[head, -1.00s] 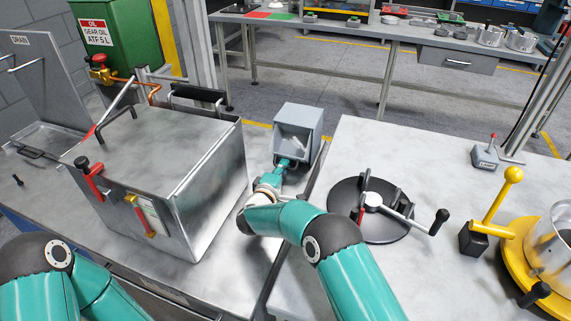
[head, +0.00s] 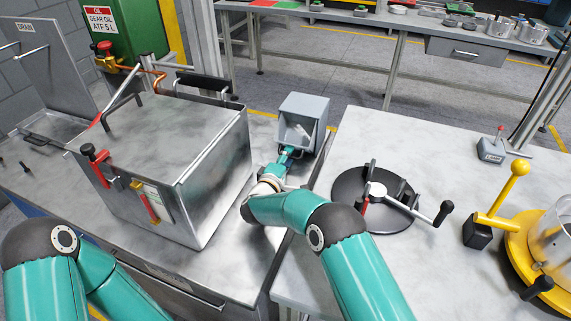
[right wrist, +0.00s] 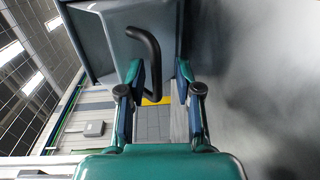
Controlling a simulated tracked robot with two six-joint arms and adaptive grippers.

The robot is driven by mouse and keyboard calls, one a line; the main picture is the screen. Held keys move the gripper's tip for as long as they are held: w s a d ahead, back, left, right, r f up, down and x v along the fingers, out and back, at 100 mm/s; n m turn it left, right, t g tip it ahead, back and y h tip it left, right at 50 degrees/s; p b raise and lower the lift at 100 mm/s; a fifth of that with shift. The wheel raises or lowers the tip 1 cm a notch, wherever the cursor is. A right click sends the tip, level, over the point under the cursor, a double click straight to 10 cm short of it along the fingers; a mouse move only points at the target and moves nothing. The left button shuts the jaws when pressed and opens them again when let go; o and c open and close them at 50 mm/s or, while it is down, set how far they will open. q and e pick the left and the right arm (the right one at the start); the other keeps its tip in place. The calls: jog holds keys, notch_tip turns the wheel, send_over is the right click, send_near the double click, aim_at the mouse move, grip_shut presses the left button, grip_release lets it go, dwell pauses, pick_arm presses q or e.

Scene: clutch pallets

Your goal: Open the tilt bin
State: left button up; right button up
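In the right wrist view the bin (right wrist: 105,45) fills the top, with a dark curved handle (right wrist: 153,55).
A large metal box (head: 160,135) with red and yellow handles stands left of my right arm. A black round fixture (head: 350,195) with a lever is on the right bench. A yellow lever device (head: 500,205) stands farther right.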

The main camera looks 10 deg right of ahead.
jog(key=v, duration=1.2)
jog(key=shift+f, duration=0.1)
jog(key=x, duration=1.1)
jog(key=shift+w+d, duration=0.15)
jog(key=shift+w, duration=0.2)
